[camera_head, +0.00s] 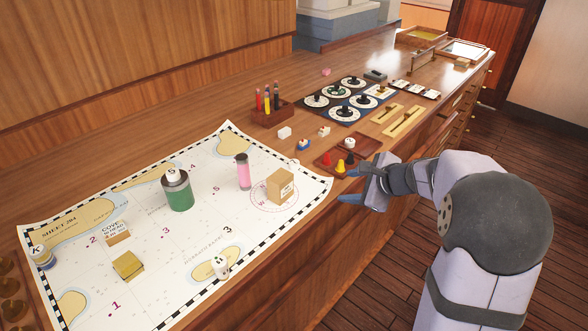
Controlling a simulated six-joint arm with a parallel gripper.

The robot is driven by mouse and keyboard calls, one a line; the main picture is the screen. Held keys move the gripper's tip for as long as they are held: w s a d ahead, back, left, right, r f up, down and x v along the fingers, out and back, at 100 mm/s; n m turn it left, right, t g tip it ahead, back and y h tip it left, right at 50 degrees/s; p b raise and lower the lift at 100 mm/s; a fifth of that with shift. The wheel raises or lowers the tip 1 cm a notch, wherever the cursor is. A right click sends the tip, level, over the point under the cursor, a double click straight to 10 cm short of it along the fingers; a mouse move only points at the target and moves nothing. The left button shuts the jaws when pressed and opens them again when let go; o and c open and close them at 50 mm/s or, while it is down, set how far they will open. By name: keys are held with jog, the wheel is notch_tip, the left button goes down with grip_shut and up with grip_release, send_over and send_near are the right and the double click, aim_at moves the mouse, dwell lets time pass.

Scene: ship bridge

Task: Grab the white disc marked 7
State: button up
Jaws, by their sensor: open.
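Several small white pieces show, and their marks are too small to read, so I cannot tell which bears a 7. One white disc (349,143) sits at the back of the brown tray (332,172) with red, yellow and black pawns. Another white round top (172,175) is on the dark green cylinder on the chart. A white piece with dark marks (221,266) stands near the chart's front edge. My gripper (356,184) is open and empty at the counter's front edge, just right of and in front of the tray, apart from these pieces.
The chart (140,255) carries a pink cylinder (243,172), a cardboard box (280,187) and yellow-brown blocks. Behind the tray are a pen holder (271,112), small white blocks and a dial panel (348,101). Brass sliders (404,121) lie right of the tray.

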aim_at(294, 162)
jog(key=w+a+m+y, duration=0.1)
jog(key=w+a+m, duration=0.1)
jog(key=a, duration=0.1)
jog(key=w+a+m+t+y, duration=0.1)
jog(key=w+a+m, duration=0.1)
jog(key=w+a, duration=0.1)
jog(key=w+a+m+t+y, duration=0.1)
jog(key=w+a+m+y, duration=0.1)
jog(key=w+a+m, duration=0.1)
jog(key=shift+w+a+f, duration=0.15)
jog(key=shift+w+f, duration=0.1)
jog(key=shift+w+d+p+x, duration=0.15)
jog(key=shift+p+x, duration=0.8)
jog(key=shift+x, duration=0.85)
jog(key=shift+w+d+p+x, duration=0.15)
jog(key=shift+p+x, duration=0.75)
jog(key=shift+x, duration=0.9)
jog(key=shift+s, duration=0.1)
jog(key=c, duration=1.1)
jog(key=shift+r, duration=0.1)
